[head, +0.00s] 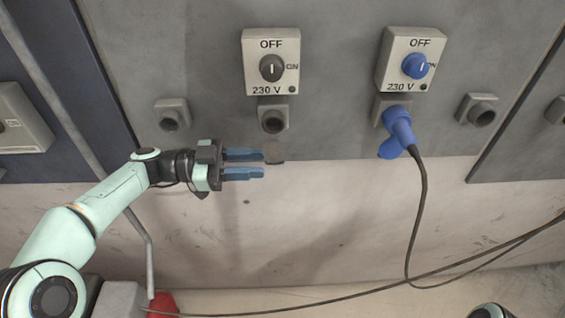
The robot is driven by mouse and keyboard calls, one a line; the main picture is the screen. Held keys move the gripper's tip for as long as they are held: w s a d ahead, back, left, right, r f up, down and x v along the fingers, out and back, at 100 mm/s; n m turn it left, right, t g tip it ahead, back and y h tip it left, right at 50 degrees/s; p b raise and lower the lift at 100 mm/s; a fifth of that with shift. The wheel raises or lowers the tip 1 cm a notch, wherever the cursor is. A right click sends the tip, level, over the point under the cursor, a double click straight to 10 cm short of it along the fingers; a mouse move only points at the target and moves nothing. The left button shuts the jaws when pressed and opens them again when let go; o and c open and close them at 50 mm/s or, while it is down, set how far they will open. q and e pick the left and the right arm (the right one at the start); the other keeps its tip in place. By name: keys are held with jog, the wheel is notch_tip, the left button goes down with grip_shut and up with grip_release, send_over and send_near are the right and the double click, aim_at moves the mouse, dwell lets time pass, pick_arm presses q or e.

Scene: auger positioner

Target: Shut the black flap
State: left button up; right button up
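A dark round flap (275,152) shows in the head view just below the grey socket (273,117) under the left switch box. The socket's round opening is uncovered. My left gripper (263,164) comes in from the left with its two blue fingers apart and nothing visible between them. The upper fingertip is right beside the flap's left edge; I cannot tell if they touch. My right gripper is not in view.
A switch box (271,62) with a dark knob sits above the socket, reading OFF. To the right, a blue plug (397,132) with a black cable (418,210) hangs under a blue-knobbed box (407,58). Other sockets flank them. The wall below the gripper is clear.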

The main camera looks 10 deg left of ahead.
aim_at(282, 163)
pick_arm(q)
jog(key=x, duration=0.6)
jog(key=shift+d+f, duration=0.1)
jog(key=shift+d, duration=0.15)
grip_shut()
